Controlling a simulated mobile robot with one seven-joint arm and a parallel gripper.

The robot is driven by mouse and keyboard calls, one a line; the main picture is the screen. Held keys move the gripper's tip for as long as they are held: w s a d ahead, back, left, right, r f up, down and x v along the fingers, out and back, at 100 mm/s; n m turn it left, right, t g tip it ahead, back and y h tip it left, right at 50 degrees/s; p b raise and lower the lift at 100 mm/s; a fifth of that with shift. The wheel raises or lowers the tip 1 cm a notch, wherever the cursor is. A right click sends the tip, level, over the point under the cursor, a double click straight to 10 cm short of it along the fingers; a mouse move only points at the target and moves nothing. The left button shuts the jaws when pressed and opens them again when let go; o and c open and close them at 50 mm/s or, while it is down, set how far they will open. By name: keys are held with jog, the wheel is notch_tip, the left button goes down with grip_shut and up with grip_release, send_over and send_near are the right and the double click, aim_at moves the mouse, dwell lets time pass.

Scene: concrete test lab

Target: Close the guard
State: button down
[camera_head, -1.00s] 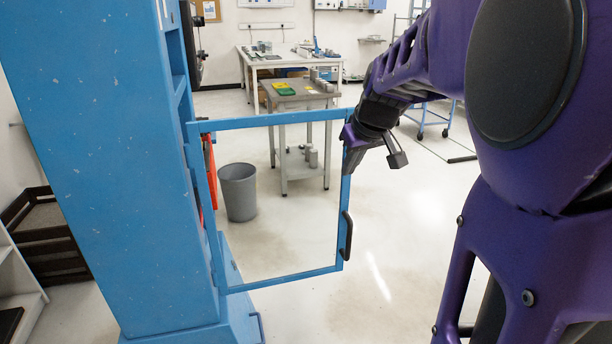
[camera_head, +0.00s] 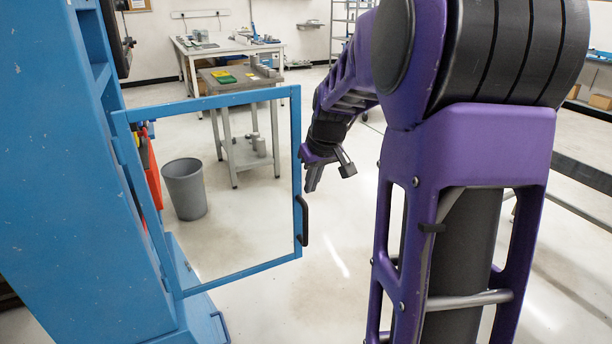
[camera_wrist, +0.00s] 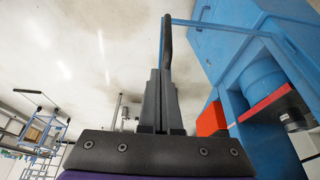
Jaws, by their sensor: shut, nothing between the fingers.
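The guard (camera_head: 296,132) is a blue-framed, see-through panel hinged on the blue machine (camera_head: 60,150). It stands open, swung out to the right of the machine. Its black handle (camera_head: 303,221) sits on the free edge, low down. My gripper (camera_head: 312,180) is at the free edge above the handle, fingers pointing down; whether it touches the frame I cannot tell. In the wrist view the shut fingers (camera_wrist: 161,95) point toward the dark handle (camera_wrist: 167,40), which lines up just beyond their tips. The guard's blue frame (camera_wrist: 215,27) runs right from there to the machine (camera_wrist: 225,60).
A grey bin (camera_head: 185,189) stands on the floor behind the guard. A small grey table (camera_head: 240,84) and a white workbench (camera_head: 215,47) are farther back. A red part (camera_wrist: 211,120) shows by the machine.

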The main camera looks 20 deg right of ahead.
jog(key=w, duration=0.2)
jog(key=shift+w+a, duration=0.1)
jog(key=shift+w, duration=0.2)
